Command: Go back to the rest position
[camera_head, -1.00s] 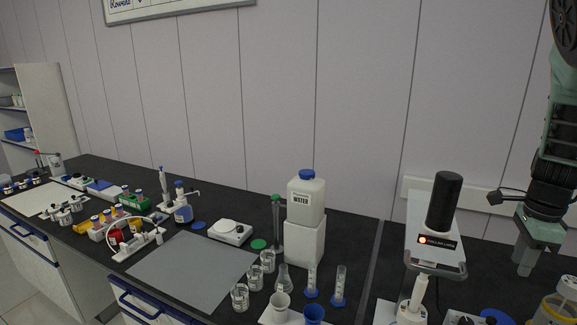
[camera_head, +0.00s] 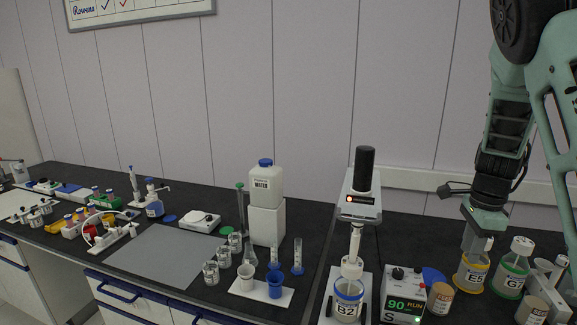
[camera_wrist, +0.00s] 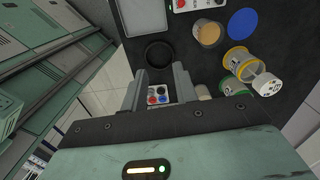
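My gripper (camera_head: 476,238) hangs at the right of the head view, fingers pointing down, in front of the wall and over the dark bench. In that view it is just above and partly overlaps the yellow-banded bottle E5 (camera_head: 471,272); the exact gap cannot be told. In the wrist view the two grey fingers of my gripper (camera_wrist: 158,84) stand apart with nothing held between them. A small panel with red and blue buttons (camera_wrist: 157,97) shows beyond the gap.
Bottle B2 (camera_head: 347,301) stands under the stirrer (camera_head: 360,206). A control box (camera_head: 404,296) reads 90 RUN. Green-banded bottle G (camera_head: 511,270) and brown-labelled jars stand at right. A water container (camera_head: 266,188), beakers and a bare grey mat (camera_head: 165,257) lie left.

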